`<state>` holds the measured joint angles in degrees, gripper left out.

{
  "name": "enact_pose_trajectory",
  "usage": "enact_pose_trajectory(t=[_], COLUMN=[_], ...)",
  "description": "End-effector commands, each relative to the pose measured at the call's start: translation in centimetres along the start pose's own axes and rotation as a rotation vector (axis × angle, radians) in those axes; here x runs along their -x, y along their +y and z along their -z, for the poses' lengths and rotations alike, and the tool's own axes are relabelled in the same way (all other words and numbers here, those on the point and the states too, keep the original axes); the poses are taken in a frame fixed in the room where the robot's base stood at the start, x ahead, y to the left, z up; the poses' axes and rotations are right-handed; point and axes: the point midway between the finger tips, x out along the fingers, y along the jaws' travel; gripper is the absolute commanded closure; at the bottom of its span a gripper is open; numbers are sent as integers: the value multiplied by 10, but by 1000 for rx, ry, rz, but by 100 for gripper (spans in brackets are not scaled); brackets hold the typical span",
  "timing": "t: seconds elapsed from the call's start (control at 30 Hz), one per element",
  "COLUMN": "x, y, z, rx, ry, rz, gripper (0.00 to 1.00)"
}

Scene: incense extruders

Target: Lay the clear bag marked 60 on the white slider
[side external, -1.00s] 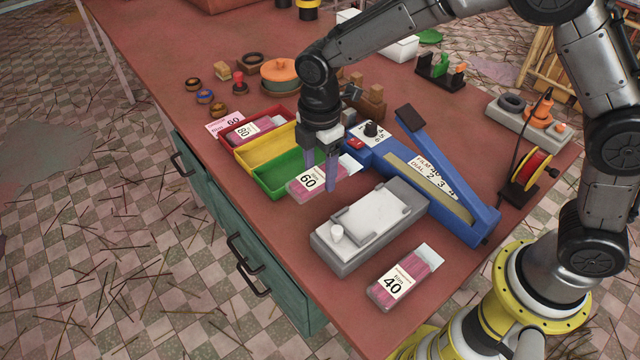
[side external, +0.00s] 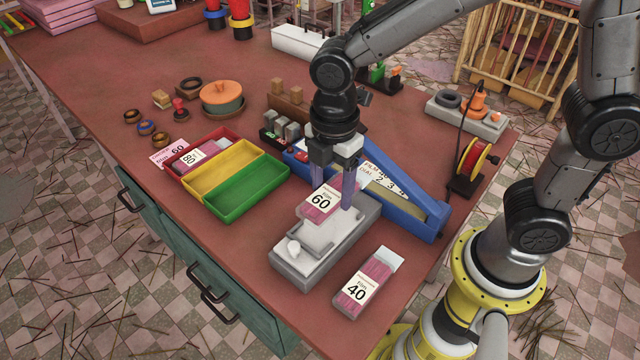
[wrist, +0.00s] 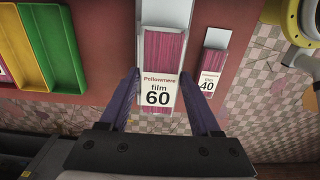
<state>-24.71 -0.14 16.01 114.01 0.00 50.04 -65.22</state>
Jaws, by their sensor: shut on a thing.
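The clear bag marked 60 (side external: 319,203) holds pink sticks and has a white label. My gripper (side external: 334,194) is shut on it, one finger along each long side. In the wrist view the bag (wrist: 158,92) lies lengthwise between the fingers (wrist: 161,78), label towards me. In the side view the bag is over the far part of the white slider (side external: 318,236), which sits on a grey base with a small white knob at its near end. I cannot tell whether the bag touches the slider. My gripper hides part of the bag's far end.
A bag marked 40 (side external: 362,285) lies right of the grey base. Red, yellow (side external: 219,172) and green (side external: 246,188) trays stand to the left; the red one holds a bag marked 80 (side external: 190,157). A blue sloped device (side external: 420,205) stands close behind the slider.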

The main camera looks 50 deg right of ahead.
Motion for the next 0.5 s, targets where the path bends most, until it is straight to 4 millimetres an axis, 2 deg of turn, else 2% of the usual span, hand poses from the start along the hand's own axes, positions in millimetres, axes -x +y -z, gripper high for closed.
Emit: enact_pose_trajectory(t=[0.5], x=[-42], y=[0], z=[0], rx=[1], ry=[-1], rz=[3], gripper=[93])
